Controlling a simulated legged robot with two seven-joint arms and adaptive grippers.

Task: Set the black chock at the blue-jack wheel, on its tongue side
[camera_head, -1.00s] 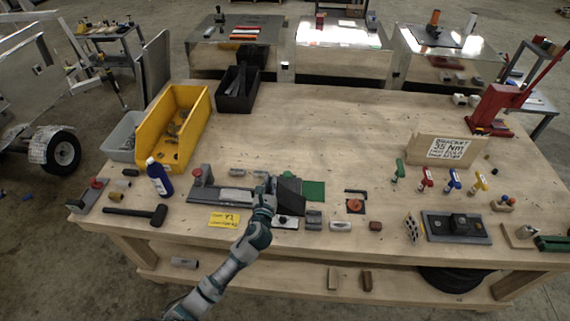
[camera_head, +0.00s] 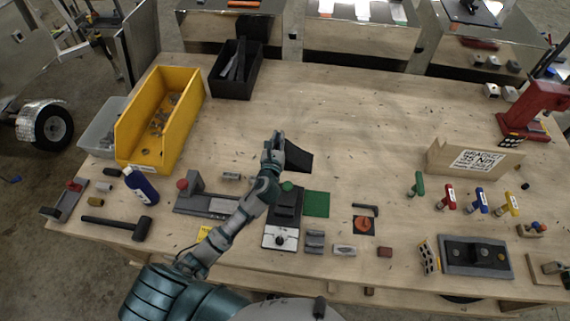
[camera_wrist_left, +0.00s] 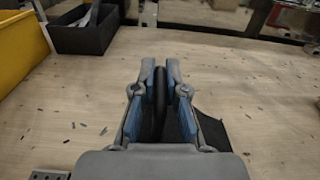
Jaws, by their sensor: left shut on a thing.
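My left gripper (camera_head: 272,143) is shut on the black chock (camera_head: 299,157), a dark wedge that sticks out to the right of the fingers over the wooden bench. In the left wrist view, the fingers (camera_wrist_left: 160,75) close on a black part of the chock, and its wedge (camera_wrist_left: 214,132) shows beyond the right finger. A trailer wheel (camera_head: 50,125) with a silver fender stands on the floor at the far left, partly cut off. I cannot tell whether it is the blue-jack wheel; no blue jack shows clearly. My right gripper is not in view.
The bench (camera_head: 340,120) is clear in its middle. A yellow bin (camera_head: 130,143) and a black bin (camera_head: 232,91) stand at the back left. Coloured T-handles stand at right.

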